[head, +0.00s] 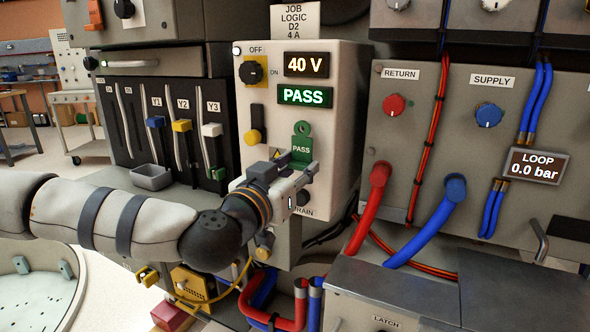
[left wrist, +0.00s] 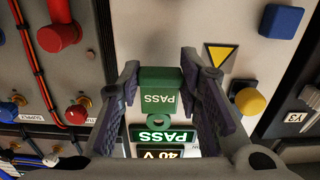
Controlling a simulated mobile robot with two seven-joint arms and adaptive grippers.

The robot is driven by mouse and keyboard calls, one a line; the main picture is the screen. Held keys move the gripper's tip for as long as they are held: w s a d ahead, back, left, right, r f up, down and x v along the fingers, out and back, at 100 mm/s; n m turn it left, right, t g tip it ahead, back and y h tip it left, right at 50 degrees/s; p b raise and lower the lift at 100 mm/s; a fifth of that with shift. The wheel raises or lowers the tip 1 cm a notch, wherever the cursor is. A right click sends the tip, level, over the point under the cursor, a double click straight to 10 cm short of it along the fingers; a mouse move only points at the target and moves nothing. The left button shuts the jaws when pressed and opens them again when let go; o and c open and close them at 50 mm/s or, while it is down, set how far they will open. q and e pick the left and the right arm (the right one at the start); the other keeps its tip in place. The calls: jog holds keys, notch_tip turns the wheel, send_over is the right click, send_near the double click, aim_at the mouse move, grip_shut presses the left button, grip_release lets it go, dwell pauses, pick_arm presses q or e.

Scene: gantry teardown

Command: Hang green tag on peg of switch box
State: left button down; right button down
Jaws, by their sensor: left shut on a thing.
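The switch box (head: 338,125) is a cream cabinet with a black knob, a 40 V display and a green PASS display (head: 305,96). The green tag (head: 302,148) reads PASS and is upright in front of the box face, below that display, with its ring hole at the top. My left gripper (head: 298,170) is shut on its lower part. In the left wrist view, which is upside down, the tag (left wrist: 160,88) is between both fingers and its ring points to the PASS display. I cannot make out the peg or whether it is in the hole. My right gripper is out of view.
A yellow knob (head: 253,137) and a yellow warning triangle (left wrist: 219,54) are close beside the gripper. A black knob (head: 303,198) is below it. Red (head: 372,205) and blue (head: 435,218) hoses run at the right. A small grey tray (head: 152,177) is at the left.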

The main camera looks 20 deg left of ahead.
pick_arm(q)
jog(key=shift+w, duration=0.45)
jog(key=shift+w+d, duration=0.1)
jog(key=shift+w, duration=0.3)
jog(key=c, duration=1.1)
grip_release()
